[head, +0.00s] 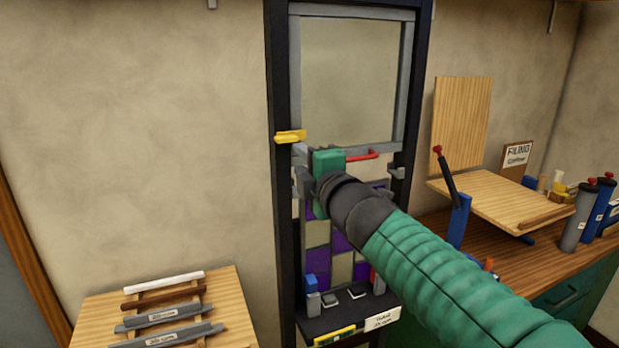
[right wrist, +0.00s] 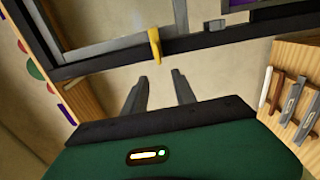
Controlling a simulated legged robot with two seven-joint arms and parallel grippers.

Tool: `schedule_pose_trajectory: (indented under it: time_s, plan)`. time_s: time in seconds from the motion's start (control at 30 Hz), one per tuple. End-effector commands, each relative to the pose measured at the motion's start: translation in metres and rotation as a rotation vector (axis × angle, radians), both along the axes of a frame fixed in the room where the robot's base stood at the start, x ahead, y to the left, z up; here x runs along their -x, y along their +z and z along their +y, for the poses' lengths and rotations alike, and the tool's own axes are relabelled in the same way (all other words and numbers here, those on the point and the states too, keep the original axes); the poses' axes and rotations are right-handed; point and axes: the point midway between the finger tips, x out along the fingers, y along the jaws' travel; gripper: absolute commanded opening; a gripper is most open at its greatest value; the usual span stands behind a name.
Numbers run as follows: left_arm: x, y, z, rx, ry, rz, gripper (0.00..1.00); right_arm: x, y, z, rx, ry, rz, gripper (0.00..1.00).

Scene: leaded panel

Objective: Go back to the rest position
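My right arm reaches in from the lower right of the head view. Its gripper (head: 302,166) is in front of the left side of the dark frame (head: 281,220), just below a yellow catch (head: 290,137). In the right wrist view the two grey fingers of the gripper (right wrist: 160,77) stand apart with nothing between them. The yellow catch (right wrist: 155,47) shows beyond the fingertips, and bare wall shows between them. The green palm and dark wrist cover part of the panel in the head view. My left gripper is in neither view.
A panel of purple and cream panes (head: 317,234) stands in the frame's lower part, below a grey-edged pane (head: 348,80) and red handle (head: 362,156). A small shelf (head: 345,319) juts below. A wooden rack (head: 100,315) is left; a workbench (head: 470,258) with tools is right.

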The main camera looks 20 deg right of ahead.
Motion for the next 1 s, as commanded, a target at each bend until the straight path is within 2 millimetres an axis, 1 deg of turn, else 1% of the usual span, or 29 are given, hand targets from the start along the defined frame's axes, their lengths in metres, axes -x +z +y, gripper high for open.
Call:
schedule_pose_trajectory:
  time_s: [0.03, 0.1, 0.23, 0.67, 0.73, 0.77, 0.83, 0.87, 0.9, 0.97, 1.0]
  plan:
    - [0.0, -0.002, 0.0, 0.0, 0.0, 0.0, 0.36, 0.012, 0.0, 0.0, -0.001, 0.0, -0.001, 0.33]
    - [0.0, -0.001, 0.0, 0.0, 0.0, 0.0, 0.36, 0.024, 0.0, 0.0, 0.0, 0.0, 0.0, 0.33]
    - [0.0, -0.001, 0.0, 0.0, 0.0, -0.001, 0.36, 0.036, 0.0, -0.001, 0.001, 0.0, 0.001, 0.33]
    - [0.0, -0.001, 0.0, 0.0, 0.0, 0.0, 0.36, 0.038, -0.001, -0.001, 0.0, 0.0, 0.003, 0.33]
    - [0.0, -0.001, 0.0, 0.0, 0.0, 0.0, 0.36, 0.037, -0.008, -0.001, -0.019, -0.004, 0.019, 0.33]
    - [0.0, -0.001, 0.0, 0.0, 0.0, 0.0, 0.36, 0.036, -0.016, -0.002, -0.041, -0.009, 0.035, 0.33]
    - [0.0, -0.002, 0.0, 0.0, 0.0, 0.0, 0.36, 0.034, -0.049, -0.005, -0.126, -0.032, 0.105, 0.33]
    - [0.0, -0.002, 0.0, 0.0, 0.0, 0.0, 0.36, 0.033, -0.07, -0.006, -0.18, -0.049, 0.148, 0.33]
    - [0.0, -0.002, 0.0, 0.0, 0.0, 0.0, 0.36, 0.034, -0.102, -0.008, -0.261, -0.079, 0.215, 0.33]
    - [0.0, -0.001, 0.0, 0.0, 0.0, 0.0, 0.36, 0.041, -0.155, -0.011, -0.402, -0.14, 0.327, 0.33]
    - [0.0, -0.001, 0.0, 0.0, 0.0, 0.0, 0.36, 0.05, -0.192, -0.012, -0.497, -0.189, 0.405, 0.33]
